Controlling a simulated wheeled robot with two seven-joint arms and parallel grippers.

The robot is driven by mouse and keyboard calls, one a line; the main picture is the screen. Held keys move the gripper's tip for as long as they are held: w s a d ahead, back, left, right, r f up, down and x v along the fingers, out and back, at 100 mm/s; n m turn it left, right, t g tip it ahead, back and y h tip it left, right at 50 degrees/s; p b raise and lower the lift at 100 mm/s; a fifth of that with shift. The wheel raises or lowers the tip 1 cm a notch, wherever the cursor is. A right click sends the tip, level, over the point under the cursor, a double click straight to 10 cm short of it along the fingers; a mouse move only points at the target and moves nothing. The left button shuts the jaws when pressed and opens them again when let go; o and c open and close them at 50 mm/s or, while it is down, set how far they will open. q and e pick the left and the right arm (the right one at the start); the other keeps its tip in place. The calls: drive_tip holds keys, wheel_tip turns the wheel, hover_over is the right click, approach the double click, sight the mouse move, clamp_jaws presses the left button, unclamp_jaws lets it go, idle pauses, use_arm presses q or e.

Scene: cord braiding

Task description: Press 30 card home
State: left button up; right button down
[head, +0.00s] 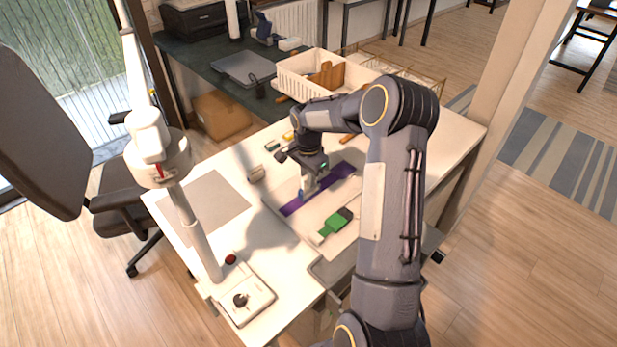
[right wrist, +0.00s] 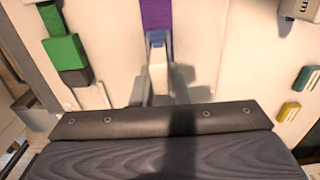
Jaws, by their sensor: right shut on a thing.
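A purple strip (head: 334,180) lies across a pale board on the white table; it also shows at the top of the right wrist view (right wrist: 156,14). My right gripper (head: 307,191) reaches down over the strip, with its pale fingers close together. In the right wrist view the fingers (right wrist: 157,50) point at the near end of the visible strip. A small blue piece (right wrist: 156,36) shows at the fingertips, and the fingers are shut on it. I cannot tell whether it touches the strip or make out a number on it. My left gripper is out of view.
Teal (right wrist: 307,77) and yellow (right wrist: 289,111) pieces lie apart. A white basket (head: 296,84) stands behind. A grey mat (head: 203,207) lies left.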

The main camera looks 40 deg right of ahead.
drive_tip(key=shift+f, duration=0.2)
idle(0.6)
drive_tip(key=c, duration=1)
unclamp_jaws()
drive_tip(key=shift+r+p, duration=1.55)
drive_tip(key=shift+r, duration=1.45)
drive_tip(key=shift+r, duration=0.1)
